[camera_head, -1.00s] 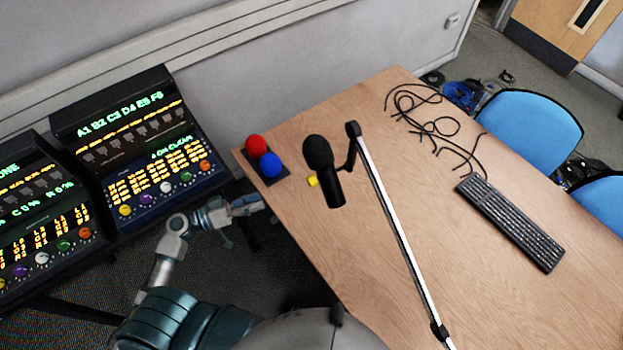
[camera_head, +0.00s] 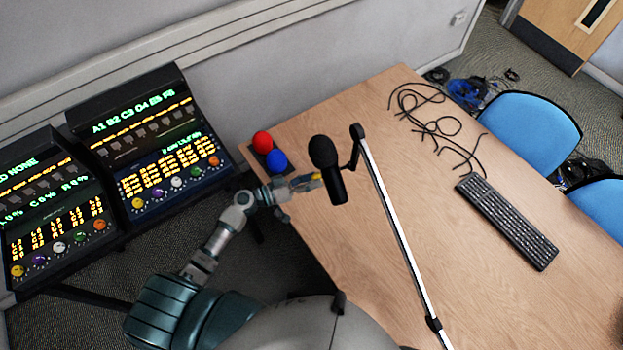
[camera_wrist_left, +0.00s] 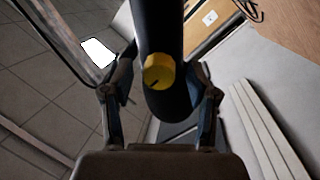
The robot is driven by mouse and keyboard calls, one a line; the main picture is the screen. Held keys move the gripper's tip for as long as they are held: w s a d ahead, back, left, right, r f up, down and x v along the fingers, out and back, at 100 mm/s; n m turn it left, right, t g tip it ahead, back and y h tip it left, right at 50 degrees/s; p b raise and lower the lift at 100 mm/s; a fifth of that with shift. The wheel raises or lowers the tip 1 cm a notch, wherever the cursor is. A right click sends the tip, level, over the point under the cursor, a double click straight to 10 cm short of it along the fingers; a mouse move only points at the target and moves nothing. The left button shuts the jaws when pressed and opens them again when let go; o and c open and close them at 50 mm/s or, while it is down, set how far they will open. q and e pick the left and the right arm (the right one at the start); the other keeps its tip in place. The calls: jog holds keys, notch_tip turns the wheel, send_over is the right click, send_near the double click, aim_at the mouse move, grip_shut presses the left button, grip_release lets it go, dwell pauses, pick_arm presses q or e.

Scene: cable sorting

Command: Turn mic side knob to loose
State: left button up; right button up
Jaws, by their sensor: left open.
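The black microphone (camera_head: 328,168) hangs from a boom arm above the table. Its yellow side knob (camera_wrist_left: 159,71) faces the left wrist camera and carries a dark line mark. My left gripper (camera_head: 313,181) has its tips at the knob side of the mic in the head view, where they mostly hide the knob. In the left wrist view the open fingers (camera_wrist_left: 160,95) stand on either side of the mic body and knob. I cannot tell whether they touch. My right gripper is not in view.
The white boom arm (camera_head: 394,232) slants across the wooden table (camera_head: 330,110). A keyboard (camera_head: 507,220) and black cables (camera_head: 432,125) lie right. Lit consoles (camera_head: 150,150) stand left.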

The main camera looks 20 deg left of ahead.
pick_arm(q)
jog(key=shift+a, duration=0.3)
jog(key=shift+c, duration=0.5)
jog(key=shift+s+a, duration=0.1)
jog(key=shift+a, duration=0.05)
jog(key=c, duration=0.8)
jog(key=shift+s, duration=0.1)
grip_shut()
jog(key=shift+d, duration=0.25)
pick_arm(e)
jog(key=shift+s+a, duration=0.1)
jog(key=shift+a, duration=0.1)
